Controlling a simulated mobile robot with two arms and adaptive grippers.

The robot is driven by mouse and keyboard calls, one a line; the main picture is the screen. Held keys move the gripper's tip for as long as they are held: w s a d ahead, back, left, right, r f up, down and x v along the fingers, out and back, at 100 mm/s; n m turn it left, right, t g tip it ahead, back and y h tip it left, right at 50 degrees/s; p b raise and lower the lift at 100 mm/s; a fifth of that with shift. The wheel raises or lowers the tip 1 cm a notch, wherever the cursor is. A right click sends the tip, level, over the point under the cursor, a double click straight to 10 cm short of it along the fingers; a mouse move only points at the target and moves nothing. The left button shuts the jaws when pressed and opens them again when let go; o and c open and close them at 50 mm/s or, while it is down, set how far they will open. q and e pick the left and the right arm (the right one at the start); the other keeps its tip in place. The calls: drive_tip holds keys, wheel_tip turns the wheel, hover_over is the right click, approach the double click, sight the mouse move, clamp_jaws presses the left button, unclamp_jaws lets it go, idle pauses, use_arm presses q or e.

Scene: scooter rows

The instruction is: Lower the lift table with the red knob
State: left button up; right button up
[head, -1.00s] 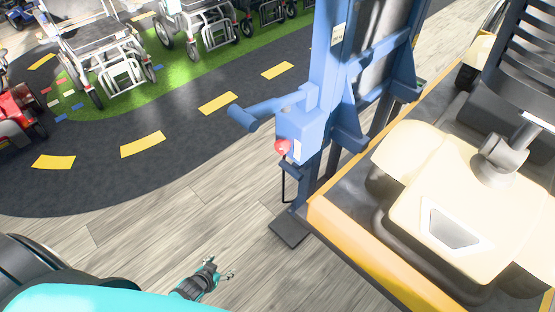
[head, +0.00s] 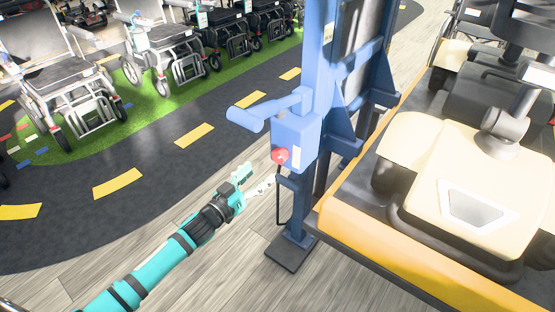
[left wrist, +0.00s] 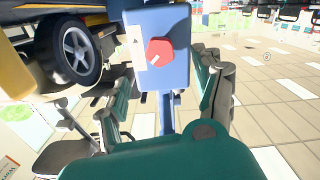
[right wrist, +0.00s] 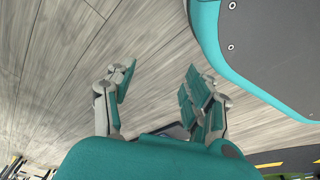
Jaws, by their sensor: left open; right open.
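The red knob (head: 280,155) sits on the blue control box (head: 297,138) of the blue lift column (head: 322,75). My left gripper (head: 258,182) is open, just left of and below the knob, apart from it. In the left wrist view the knob (left wrist: 159,50) shows ahead, beyond and above the open fingers, with nothing between them. The lift table (head: 380,240), a dark platform with a yellow edge, carries a cream scooter. My right gripper (right wrist: 155,105) is open and empty above the wooden floor in the right wrist view.
A blue handle (head: 262,110) juts left from the column above the knob. A cream scooter (head: 470,205) stands on the table. Several wheelchairs (head: 165,50) line the green strip at the back. The wooden floor left of the column's foot (head: 291,252) is clear.

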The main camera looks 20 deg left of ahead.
sight(277, 158)
use_arm(q)
drive_tip(key=b+x, duration=0.1)
drive_tip(key=x, duration=0.8)
drive_tip(key=shift+w+d, duration=0.1)
drive_tip(key=shift+w, duration=0.2)
use_arm(e)
drive_tip(key=w+r, duration=0.1)
drive_tip(key=r, duration=0.1)
drive_tip(key=w+r, duration=0.1)
drive_tip(key=shift+w+a+r, duration=0.2)
drive_tip(key=shift+w+r, duration=0.2)
use_arm(q)
drive_tip(key=shift+c, duration=0.2)
drive_tip(key=c, duration=1.1)
drive_tip(key=shift+c, duration=0.2)
